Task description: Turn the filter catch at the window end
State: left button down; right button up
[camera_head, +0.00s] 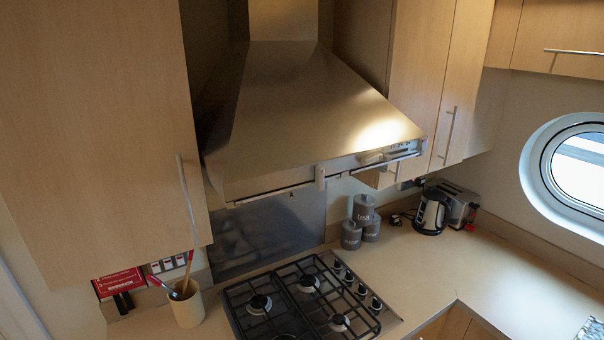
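The range hood (300,110) hangs over the hob in the middle of the view. Along its front lower edge is a small pale upright piece (320,177), near the middle. Nearer the window end is a pale, roughly horizontal piece (371,157), beside a control strip (402,149). I cannot tell for sure which piece is the filter catch. The filters' underside is hidden by the hood. The oval window (573,170) is in the right wall. Neither of my grippers is in view.
Below stands a gas hob (300,300) with several burners. A utensil pot (187,305) is at its left. Canisters (362,222), a kettle (432,212) and a toaster (462,205) stand at the back right. Tall cabinets (90,120) flank the hood. The right worktop (480,270) is mostly clear.

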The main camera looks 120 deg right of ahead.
aim_at(365, 160)
jog(key=i, duration=0.85)
jog(key=z, duration=4.75)
jog(key=i, duration=0.5)
jog(key=u, duration=0.05)
